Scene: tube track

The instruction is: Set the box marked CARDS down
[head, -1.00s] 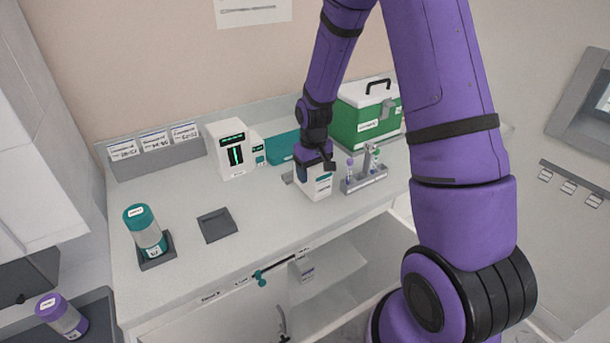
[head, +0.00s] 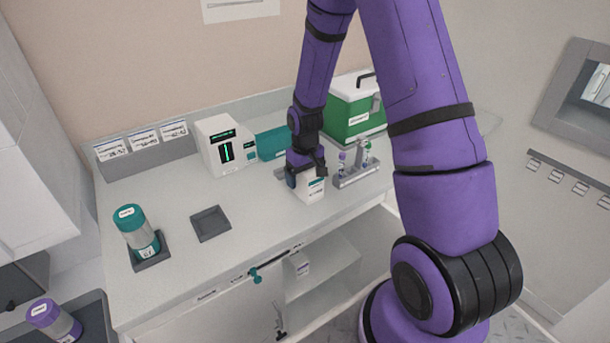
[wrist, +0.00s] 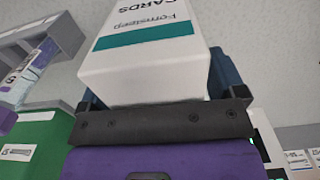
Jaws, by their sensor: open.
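The white box marked CARDS (wrist: 140,75), with a teal band, stands on the counter near its front edge, beside the tube rack. It also shows in the head view (head: 312,190). My gripper (head: 305,175) is over the box from above, with its jaws open. In the wrist view its dark blue fingers stand on either side of the box, and the box is still between them. Whether a finger touches the box cannot be told.
A grey tube rack (head: 357,175) stands close on the right of the box, with a green cooler (head: 358,115) behind. A white device (head: 223,145) is at the back. A teal-capped jar (head: 135,233) stands at the left, near an empty dark tray (head: 210,223). The counter (head: 250,240) is clear between.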

